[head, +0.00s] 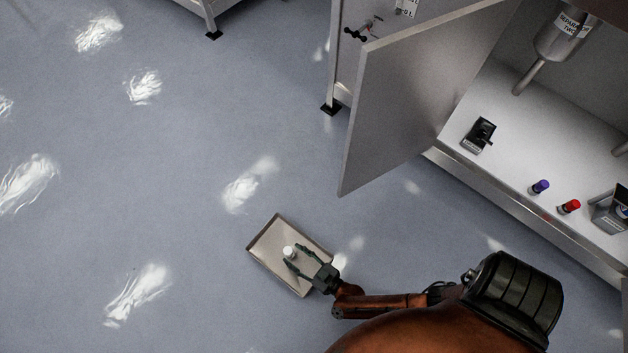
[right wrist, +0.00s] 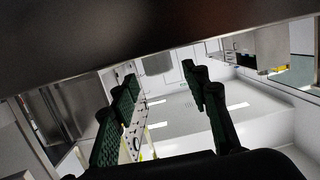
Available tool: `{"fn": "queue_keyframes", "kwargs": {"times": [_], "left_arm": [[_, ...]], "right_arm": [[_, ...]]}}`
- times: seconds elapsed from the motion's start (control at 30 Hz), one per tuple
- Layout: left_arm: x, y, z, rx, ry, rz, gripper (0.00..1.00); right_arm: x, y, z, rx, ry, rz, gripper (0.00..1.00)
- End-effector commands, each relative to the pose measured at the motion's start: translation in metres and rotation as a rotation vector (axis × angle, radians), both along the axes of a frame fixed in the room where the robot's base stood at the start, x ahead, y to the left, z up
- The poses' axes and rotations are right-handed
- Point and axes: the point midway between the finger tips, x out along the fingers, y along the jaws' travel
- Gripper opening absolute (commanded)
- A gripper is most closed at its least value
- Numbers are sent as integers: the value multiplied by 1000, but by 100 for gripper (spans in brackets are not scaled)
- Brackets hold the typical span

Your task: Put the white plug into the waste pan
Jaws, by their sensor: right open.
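The waste pan (head: 263,243) is a shallow grey rectangular tray in the lower middle of the head view. The white plug (head: 289,251) is a small white cylinder that appears within the pan's outline. My right gripper (head: 296,256) is over the pan with its two dark fingers spread and their tips close to the plug. I cannot tell whether the plug touches a finger. In the right wrist view the fingers (right wrist: 160,78) stand apart with no plug visible between them. My left gripper is not in view.
An open cabinet door (head: 400,100) stands above and right of the pan. The cabinet's white shelf (head: 500,135) holds a black device (head: 479,134), a purple-capped item (head: 540,187) and a red-capped item (head: 569,206). The grey floor (head: 150,200) left of the pan is clear.

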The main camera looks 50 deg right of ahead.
Motion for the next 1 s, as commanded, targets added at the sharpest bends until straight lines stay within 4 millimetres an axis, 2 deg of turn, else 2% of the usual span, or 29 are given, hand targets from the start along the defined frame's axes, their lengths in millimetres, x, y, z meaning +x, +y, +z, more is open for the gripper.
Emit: {"fn": "queue_keyframes", "kwargs": {"times": [0.03, 0.2, 0.4, 0.53, 0.87, 1.0], "left_arm": [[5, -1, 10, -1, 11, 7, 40], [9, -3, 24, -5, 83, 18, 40], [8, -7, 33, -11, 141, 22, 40], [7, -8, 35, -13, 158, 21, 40], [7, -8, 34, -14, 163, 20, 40], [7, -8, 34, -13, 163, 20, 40]], "right_arm": [[-11, -1, 7, 0, -2, -2, 43], [-45, -4, 14, 0, -3, -1, 43], [-72, -5, 17, 0, -2, -1, 43], [-80, -6, 18, 1, -1, 0, 43], [-81, -5, 17, 2, 0, 1, 43], [-88, 6, 18, 34, 31, 33, 43]]}}
